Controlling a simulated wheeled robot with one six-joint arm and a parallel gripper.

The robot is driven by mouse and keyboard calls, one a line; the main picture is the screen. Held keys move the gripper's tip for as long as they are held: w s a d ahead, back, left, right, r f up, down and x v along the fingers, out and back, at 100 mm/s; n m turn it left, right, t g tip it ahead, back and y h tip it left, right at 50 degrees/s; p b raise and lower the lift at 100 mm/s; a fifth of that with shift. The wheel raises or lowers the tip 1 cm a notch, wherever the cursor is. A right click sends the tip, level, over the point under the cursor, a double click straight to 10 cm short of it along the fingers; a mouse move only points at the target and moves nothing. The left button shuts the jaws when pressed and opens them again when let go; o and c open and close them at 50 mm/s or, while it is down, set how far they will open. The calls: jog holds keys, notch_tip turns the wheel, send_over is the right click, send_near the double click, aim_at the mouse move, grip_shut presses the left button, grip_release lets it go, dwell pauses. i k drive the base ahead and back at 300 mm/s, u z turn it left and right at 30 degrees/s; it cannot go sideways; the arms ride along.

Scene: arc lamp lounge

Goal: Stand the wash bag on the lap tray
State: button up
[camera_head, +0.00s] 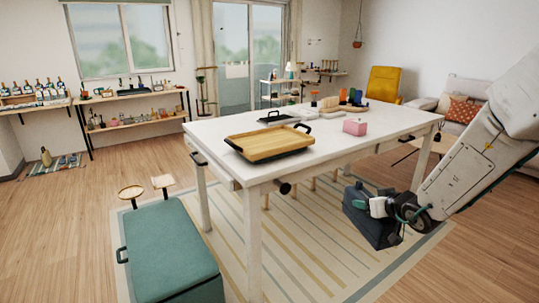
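A wooden tray (268,146) with a dark base and dark handles lies flat near the front left of the white table; it looks like the lap tray. Nothing stands on it. A small pink block-shaped item (354,127) stands on the table to its right, apart from it; it may be the wash bag, but it is too small to be sure. My arm comes in from the right, with my gripper (375,218) low beside the table's right side, below the tabletop. Its fingers cannot be made out against the dark boxy shape there, so its opening and any hold are unclear.
The white table (330,143) has bare top around the pink item. A smaller dark tray (278,117) and several small items stand toward its back. A green bench (170,245) is at front left, a striped rug (300,262) below. A yellow chair (384,83) stands behind.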

aim_at(285, 137)
jog(key=z, duration=0.45)
jog(key=k, duration=0.15)
jog(key=u, duration=1.2)
jog(key=i, duration=0.5)
